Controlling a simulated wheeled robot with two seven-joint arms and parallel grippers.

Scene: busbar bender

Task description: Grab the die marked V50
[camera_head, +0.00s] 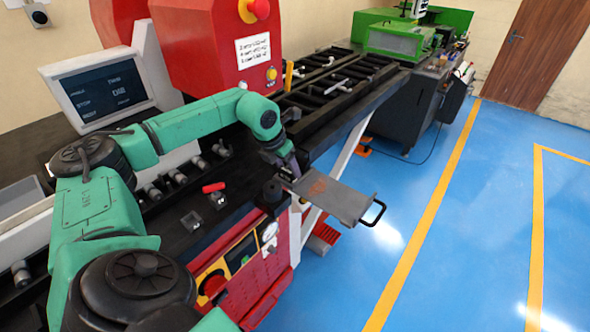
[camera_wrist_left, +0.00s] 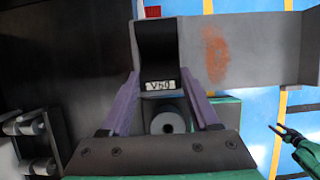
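The die marked V50 (camera_wrist_left: 158,45) is a dark block with a white label in the left wrist view. It stands between the two purple fingers of my left gripper (camera_wrist_left: 160,78). The fingertips are close against both sides of the die; whether they press on it is not clear. In the head view my left gripper (camera_head: 291,166) is low at the bench's front edge, beside a grey metal plate, and the die cannot be made out there. What looks like my right gripper (camera_wrist_left: 283,132) shows small at the right of the left wrist view, apart from the die.
The grey plate (camera_head: 340,200) with a rusty patch and a black handle sticks out over the floor. A red-handled tool (camera_head: 213,187) and several metal pegs lie on the dark bench to the left. A red machine (camera_head: 215,45) stands behind. The blue floor at right is clear.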

